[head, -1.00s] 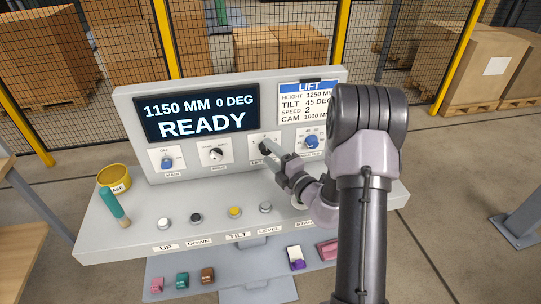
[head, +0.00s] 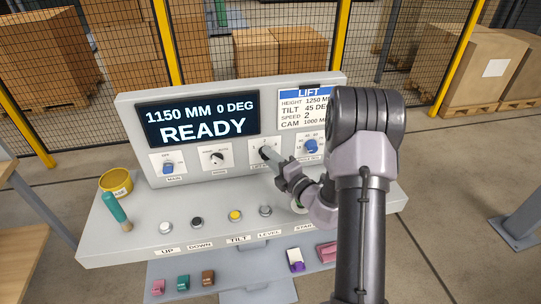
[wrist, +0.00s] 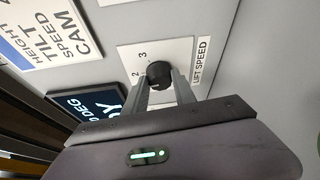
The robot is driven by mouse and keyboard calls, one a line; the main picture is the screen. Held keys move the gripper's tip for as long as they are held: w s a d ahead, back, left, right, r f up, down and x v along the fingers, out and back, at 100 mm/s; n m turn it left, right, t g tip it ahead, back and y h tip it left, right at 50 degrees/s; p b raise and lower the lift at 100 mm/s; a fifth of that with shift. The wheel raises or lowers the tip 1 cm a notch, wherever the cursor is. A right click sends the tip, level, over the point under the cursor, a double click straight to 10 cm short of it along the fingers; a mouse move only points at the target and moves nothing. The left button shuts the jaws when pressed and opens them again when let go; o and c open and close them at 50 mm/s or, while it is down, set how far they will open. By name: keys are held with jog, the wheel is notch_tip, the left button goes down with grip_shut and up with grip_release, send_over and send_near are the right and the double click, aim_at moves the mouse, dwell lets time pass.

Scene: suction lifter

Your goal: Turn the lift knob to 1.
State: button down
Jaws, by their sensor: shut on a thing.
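The lift speed knob (wrist: 158,74) is black and round, on a white plate on the upright panel. Its label reads LIFT SPEED, and the marks 2 and 3 show beside it in the wrist view. My gripper (wrist: 159,86) has one finger on each side of the knob and is shut on it. In the head view, my gripper (head: 266,155) reaches the knob (head: 263,151) from the lower right. The fingers and wrist cover part of the plate. The knob's pointer and the mark 1 cannot be made out.
A blue knob (head: 311,146) sits close right of my gripper. The mode knob (head: 217,157) and main knob (head: 168,168) are to the left. Several push buttons line the desk below. The display (head: 203,118) reads 1150 MM, 0 DEG, READY. A card (head: 304,105) lists settings, including speed 2.

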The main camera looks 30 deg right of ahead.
jog(key=n+g+h+p, duration=0.1)
jog(key=n+p, duration=0.1)
jog(key=n+g+h+p, duration=0.1)
jog(key=n+p, duration=0.2)
jog(key=n+g+p, duration=0.1)
jog(key=n+p, duration=0.1)
jog(key=n, duration=0.1)
jog(key=shift+a+r+h+p, duration=0.2)
jog(key=shift+r+h+p, duration=0.15)
jog(key=shift+h, duration=0.05)
jog(key=shift+g, duration=0.3)
dwell(0.3)
jog(key=c, duration=1)
grip_release()
